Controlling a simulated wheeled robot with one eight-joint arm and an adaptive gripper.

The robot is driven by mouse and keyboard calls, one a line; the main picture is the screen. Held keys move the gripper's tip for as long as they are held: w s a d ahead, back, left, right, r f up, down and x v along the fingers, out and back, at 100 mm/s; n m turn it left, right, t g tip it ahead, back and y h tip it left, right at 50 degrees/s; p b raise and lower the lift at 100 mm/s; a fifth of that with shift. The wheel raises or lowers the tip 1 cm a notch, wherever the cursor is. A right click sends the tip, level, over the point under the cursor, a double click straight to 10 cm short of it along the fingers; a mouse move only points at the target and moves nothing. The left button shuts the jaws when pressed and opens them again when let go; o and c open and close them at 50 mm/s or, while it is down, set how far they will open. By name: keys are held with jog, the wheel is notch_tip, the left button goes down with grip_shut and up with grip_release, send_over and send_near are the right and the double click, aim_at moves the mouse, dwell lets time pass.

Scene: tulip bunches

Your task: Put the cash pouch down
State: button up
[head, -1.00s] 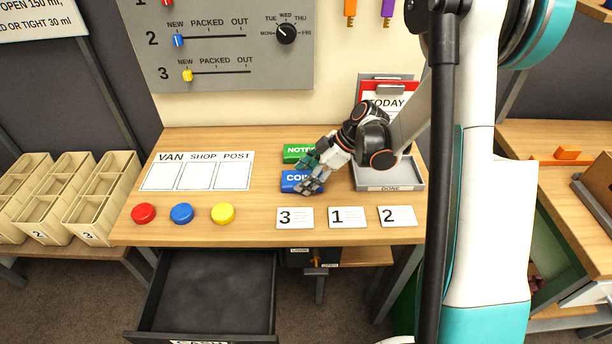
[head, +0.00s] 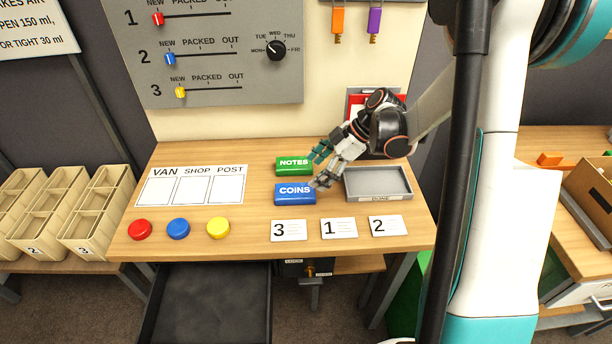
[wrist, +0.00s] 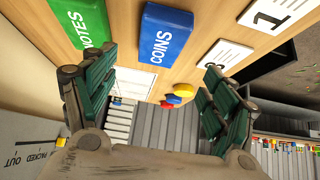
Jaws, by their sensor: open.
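A blue pouch marked COINS (head: 295,194) lies flat on the wooden desk, just in front of a green pouch marked NOTES (head: 294,166). My gripper (head: 318,168) is open and empty, at the right of the two pouches and apart from the blue one. In the wrist view, the open fingers (wrist: 155,98) have nothing between them. The blue pouch (wrist: 166,35) and the green pouch (wrist: 77,20) show beyond the fingers there.
A grey tray (head: 378,197) stands at the desk's right. Cards numbered 3, 1 and 2 (head: 338,228) and coloured buttons (head: 179,229) line the front edge. A dark drawer (head: 205,300) is open below. The desk between the VAN/SHOP/POST sheet (head: 190,201) and the pouches is clear.

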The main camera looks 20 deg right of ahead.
jog(key=shift+p+v, duration=0.35)
jog(key=shift+v, duration=1.2)
